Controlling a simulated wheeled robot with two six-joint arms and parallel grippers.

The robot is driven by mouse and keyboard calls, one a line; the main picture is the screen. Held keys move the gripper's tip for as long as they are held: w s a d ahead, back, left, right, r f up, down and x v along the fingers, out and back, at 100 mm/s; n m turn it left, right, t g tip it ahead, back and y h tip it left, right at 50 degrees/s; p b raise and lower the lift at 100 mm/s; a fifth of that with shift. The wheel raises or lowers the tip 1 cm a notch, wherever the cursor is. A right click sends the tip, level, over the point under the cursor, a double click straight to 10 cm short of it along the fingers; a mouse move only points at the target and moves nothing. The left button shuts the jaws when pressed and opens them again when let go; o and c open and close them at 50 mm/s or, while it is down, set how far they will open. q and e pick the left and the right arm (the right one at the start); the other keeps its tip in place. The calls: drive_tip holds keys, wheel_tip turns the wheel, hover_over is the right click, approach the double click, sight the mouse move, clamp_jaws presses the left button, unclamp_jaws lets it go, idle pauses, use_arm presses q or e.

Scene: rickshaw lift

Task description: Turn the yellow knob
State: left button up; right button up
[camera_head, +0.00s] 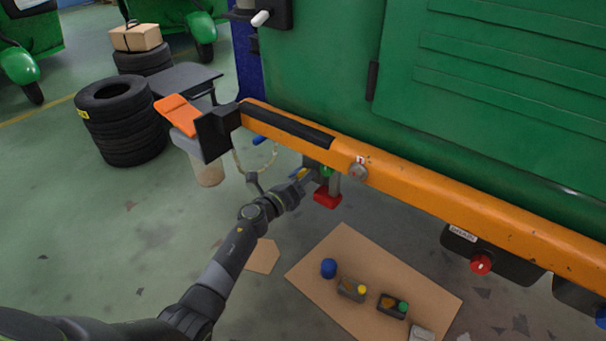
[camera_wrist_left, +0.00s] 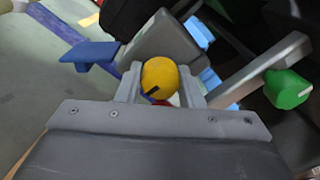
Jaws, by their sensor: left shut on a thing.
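The yellow knob (camera_wrist_left: 160,78) is round with a dark mark on it. In the left wrist view it sits between the two fingers of my left gripper (camera_wrist_left: 162,90), which is shut on it. In the head view my left gripper (camera_head: 306,174) reaches in from the lower left to just under the orange beam. The knob is mostly hidden there by the gripper. My right gripper is not in view.
The orange beam (camera_head: 440,197) runs above the gripper, before the green vehicle body (camera_head: 330,70). A green-tipped lever (camera_wrist_left: 288,88) and a blue handle (camera_wrist_left: 90,54) stand close beside the knob. A red block (camera_head: 327,198) is near the gripper. A cardboard sheet (camera_head: 310,273) with small parts lies on the floor.

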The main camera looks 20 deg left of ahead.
use_arm(q)
drive_tip(key=n+p, duration=0.3)
drive_tip(key=n, duration=0.3)
drive_tip(key=shift+r+n, duration=0.1)
drive_tip(key=shift+n, duration=0.2)
drive_tip(key=n+p, duration=0.3)
drive_tip(key=n, duration=0.3)
drive_tip(key=n+p, duration=0.1)
drive_tip(key=n, duration=0.3)
drive_tip(key=shift+n+y+p, duration=0.3)
drive_tip(key=shift+p, duration=0.1)
drive_tip(key=shift+n+p, duration=0.4)
drive_tip(key=shift+n, duration=0.7)
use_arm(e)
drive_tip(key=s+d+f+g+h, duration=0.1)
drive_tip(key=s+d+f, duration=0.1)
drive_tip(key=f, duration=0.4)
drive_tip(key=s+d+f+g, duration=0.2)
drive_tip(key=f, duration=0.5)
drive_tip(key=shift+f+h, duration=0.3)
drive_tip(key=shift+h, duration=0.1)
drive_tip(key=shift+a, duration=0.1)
use_arm(q)
drive_tip(key=o, duration=1)
drive_tip(key=shift+s, duration=0.15)
